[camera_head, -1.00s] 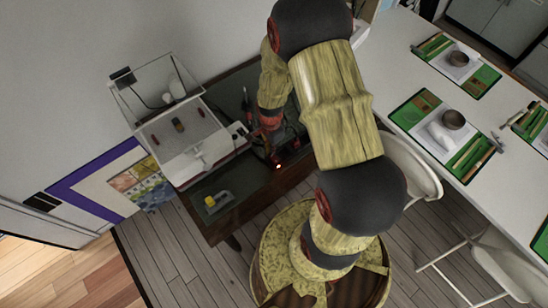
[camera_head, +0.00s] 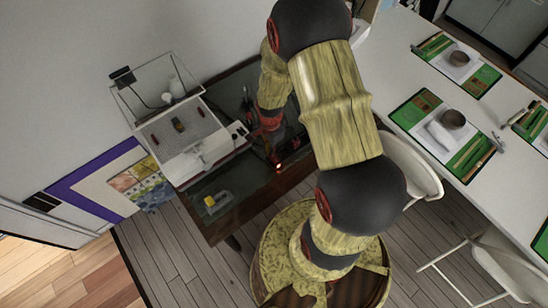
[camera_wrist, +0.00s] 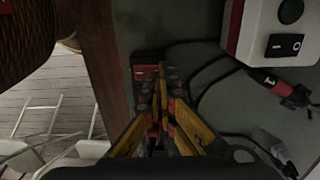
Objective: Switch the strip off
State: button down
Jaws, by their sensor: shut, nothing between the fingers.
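The power strip (camera_wrist: 146,72) is a dark bar on the dark bench top, with a red part at its end in the wrist view. In the head view a red light (camera_head: 278,166) glows on it, beside my gripper. My gripper (camera_wrist: 163,72) is shut and empty, pointing down at the strip. Its fingers hide much of the strip in the wrist view. I cannot tell whether the fingertips touch it. In the head view my gripper (camera_head: 271,152) is small and dark, just left of and above the red light.
A white machine with a black rocker switch (camera_wrist: 284,45) stands close to the right in the wrist view. A red-and-black tool (camera_wrist: 281,86) and dark cables lie beside it. A clear-lidded white box (camera_head: 190,145) and a yellow item (camera_head: 217,201) are on the bench.

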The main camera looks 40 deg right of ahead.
jog(key=shift+f+b, duration=0.6)
jog(key=shift+f, duration=0.25)
dwell(0.4)
jog(key=shift+r, duration=0.1)
jog(key=shift+r+p, duration=0.6)
dwell(0.5)
jog(key=shift+s+n, duration=0.2)
jog(key=shift+n, duration=0.3)
jog(key=s+n, duration=0.1)
jog(key=s+a+n+g, duration=0.1)
jog(key=s, duration=0.1)
jog(key=shift+s, duration=0.15)
jog(key=s+a+r+n+t+b, duration=0.1)
jog(key=r+n, duration=0.4)
jog(key=r, duration=0.7)
jog(key=s+a+r+n+t, duration=0.3)
jog(key=a+r, duration=0.3)
jog(key=r, duration=0.7)
jog(key=s+a+r+n+t+b, duration=0.1)
jog(key=s+a+r+n, duration=0.3)
jog(key=r, duration=0.9)
jog(key=n+t, duration=0.1)
jog(key=n, duration=0.1)
jog(key=shift+s+n+t+b, duration=0.25)
jog(key=shift+n+t+b, duration=0.05)
jog(key=shift+b, duration=0.05)
